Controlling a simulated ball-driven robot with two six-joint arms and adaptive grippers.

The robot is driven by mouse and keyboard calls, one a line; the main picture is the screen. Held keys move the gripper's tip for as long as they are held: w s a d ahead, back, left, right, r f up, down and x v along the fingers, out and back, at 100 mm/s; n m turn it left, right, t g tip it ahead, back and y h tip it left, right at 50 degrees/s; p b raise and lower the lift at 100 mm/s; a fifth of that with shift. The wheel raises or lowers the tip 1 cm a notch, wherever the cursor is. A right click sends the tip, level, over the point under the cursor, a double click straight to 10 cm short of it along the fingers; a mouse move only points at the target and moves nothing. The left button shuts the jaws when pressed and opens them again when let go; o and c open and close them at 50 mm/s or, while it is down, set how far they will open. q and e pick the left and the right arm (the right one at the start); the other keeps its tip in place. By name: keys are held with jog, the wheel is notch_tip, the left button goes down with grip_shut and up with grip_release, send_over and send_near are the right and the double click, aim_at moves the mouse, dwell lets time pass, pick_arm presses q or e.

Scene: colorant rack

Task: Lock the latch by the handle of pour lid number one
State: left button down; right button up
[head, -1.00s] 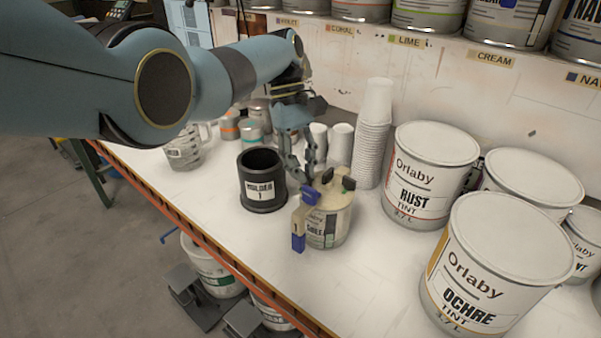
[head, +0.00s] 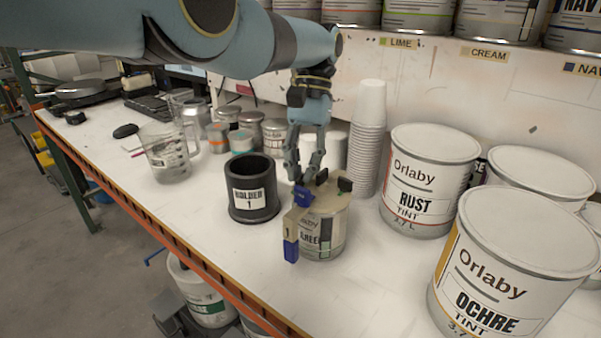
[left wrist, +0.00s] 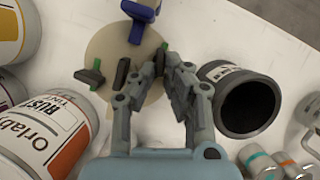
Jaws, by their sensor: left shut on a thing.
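The beige pour lid (head: 325,199) sits on a small can (head: 323,235) with a partly readable label. My left gripper (head: 304,178) points down at the lid's rim near the blue part of the handle. Its fingers (left wrist: 167,66) are closed together over a latch, of which only a green bit (left wrist: 163,48) shows. My right gripper is out of view.
A black holder (head: 251,202) marked 1 stands just left of the can. A stack of white cups (head: 368,140) stands behind it. Large Rust (head: 428,165) and Ochre (head: 500,290) tins crowd the right. The bench in front of the can is clear.

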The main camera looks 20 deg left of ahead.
pick_arm(q)
jog(key=shift+m, duration=0.5)
jog(key=shift+d+y, duration=0.1)
jog(key=shift+y, duration=0.2)
jog(key=c, duration=1.4)
grip_release()
